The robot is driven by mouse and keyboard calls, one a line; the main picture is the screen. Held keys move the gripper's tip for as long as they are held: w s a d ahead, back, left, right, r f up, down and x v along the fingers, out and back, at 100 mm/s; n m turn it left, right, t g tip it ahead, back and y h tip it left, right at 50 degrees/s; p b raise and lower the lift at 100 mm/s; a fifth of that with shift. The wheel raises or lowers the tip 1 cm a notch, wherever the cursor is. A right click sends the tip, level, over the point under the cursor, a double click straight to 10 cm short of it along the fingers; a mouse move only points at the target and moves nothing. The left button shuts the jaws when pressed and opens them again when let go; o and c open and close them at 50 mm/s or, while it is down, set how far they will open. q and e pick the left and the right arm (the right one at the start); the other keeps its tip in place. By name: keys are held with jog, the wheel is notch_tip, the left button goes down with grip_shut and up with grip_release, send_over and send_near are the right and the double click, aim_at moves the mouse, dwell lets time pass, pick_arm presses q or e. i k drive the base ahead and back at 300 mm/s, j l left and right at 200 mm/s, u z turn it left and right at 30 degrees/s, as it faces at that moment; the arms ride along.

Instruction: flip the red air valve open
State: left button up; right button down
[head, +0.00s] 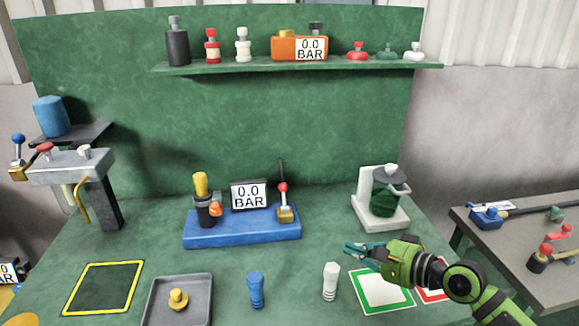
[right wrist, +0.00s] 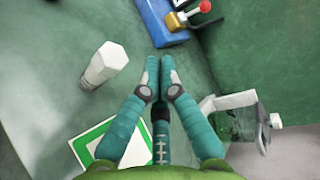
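The red air valve appears to be the brass body with a red ball on its lever (head: 283,187), at the right end of the blue base (head: 240,232). Its lever stands roughly upright in the head view. In the right wrist view the red ball (right wrist: 204,6) and brass body show at the top edge. My right gripper (head: 352,250) is to the right of and nearer than the valve, apart from it. In the right wrist view its teal fingertips (right wrist: 160,65) are together with nothing between them. My left gripper is not in view.
A gauge (head: 248,195) on the blue base reads 0.0 BAR. A blue piece (head: 256,290) and grey tray (head: 152,310) are at the front.

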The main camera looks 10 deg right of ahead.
aim_at(283, 187)
jog(key=i, duration=0.85)
